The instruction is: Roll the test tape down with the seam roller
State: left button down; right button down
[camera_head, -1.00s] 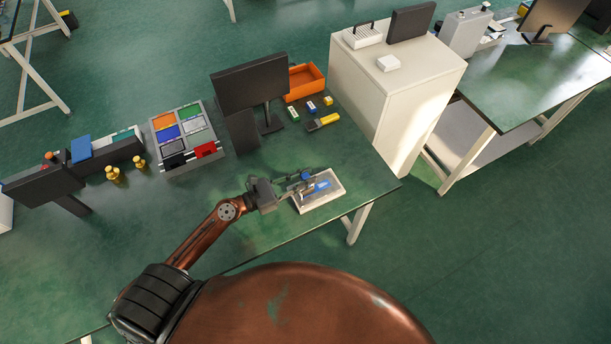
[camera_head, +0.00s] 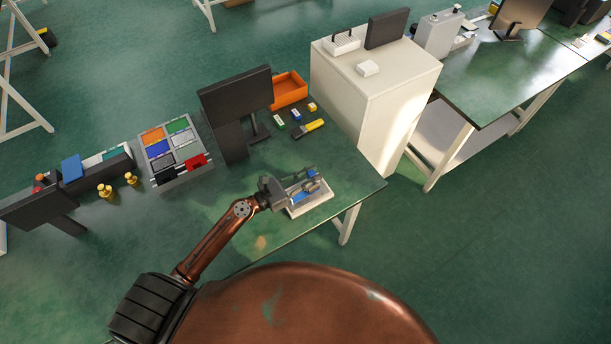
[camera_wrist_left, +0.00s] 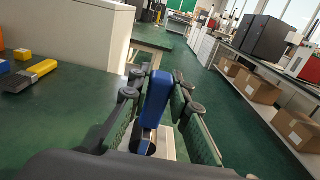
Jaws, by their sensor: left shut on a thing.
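My left gripper (camera_head: 308,184) is over a shallow white tray or board (camera_head: 323,201) near the table's front edge. It is shut on a blue handle (camera_wrist_left: 156,98), which stands between the two fingers (camera_wrist_left: 158,110) in the left wrist view; I take this to be the seam roller. In the head view, the fingers cover much of the board, and blue (camera_head: 296,198) shows beside them, perhaps the test tape. Below the handle, the wrist view shows a pale strip of board (camera_wrist_left: 166,146). The roller's wheel and its contact with the tape cannot be made out. My right gripper is out of view.
Behind the board lie a yellow-and-dark brush-like tool (camera_head: 308,129) and small blocks. A monitor (camera_head: 237,95), an orange bin (camera_head: 289,89) and a tray of coloured compartments (camera_head: 172,150) stand farther back. A white cabinet (camera_head: 375,95) stands beyond the table's right end. The green tabletop left of the board is clear.

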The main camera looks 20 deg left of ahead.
pick_arm(q)
jog(key=shift+p+x, duration=0.45)
jog(key=shift+x, duration=0.85)
jog(key=shift+w+d+f, duration=0.2)
jog(key=shift+w+d, duration=0.05)
jog(key=shift+w, duration=0.05)
jog(key=shift+r, duration=0.1)
notch_tip(320, 180, up, 6)
jog(key=p, duration=0.6)
jog(key=shift+p, duration=0.3)
notch_tip(320, 180, up, 3)
jog(key=p, duration=0.3)
